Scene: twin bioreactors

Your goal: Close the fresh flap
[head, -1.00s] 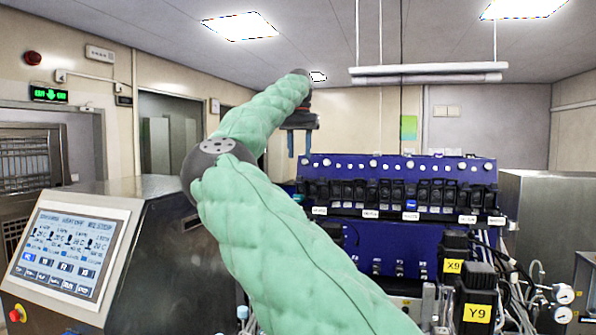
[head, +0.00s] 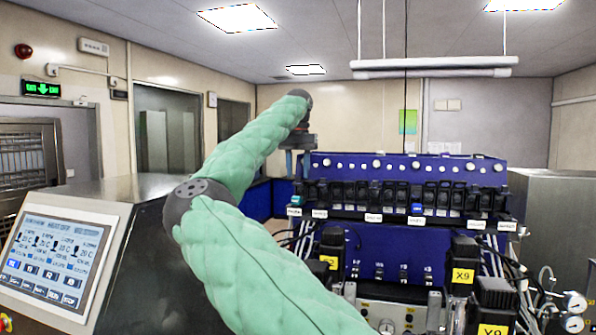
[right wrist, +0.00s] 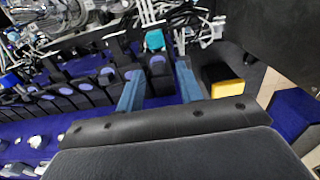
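A blue unit (head: 400,165) carries a row of black flap-like parts (head: 390,195) with small white labels below. The labels are too small to read, so I cannot tell which is the fresh flap. My right gripper (head: 299,165) points down at the left end of this row, its blue fingers apart and empty. In the right wrist view, the fingers of the right gripper (right wrist: 160,90) stand apart. Black flap-like parts (right wrist: 110,78) and a teal piece (right wrist: 154,40) lie beyond them. My left gripper is out of view.
A metal console with a screen (head: 50,255) stands at the left. Black blocks, one with a yellow X9 label (head: 463,275), stand at the front right among tubes and gauges. A hanging lamp bar (head: 435,68) is overhead.

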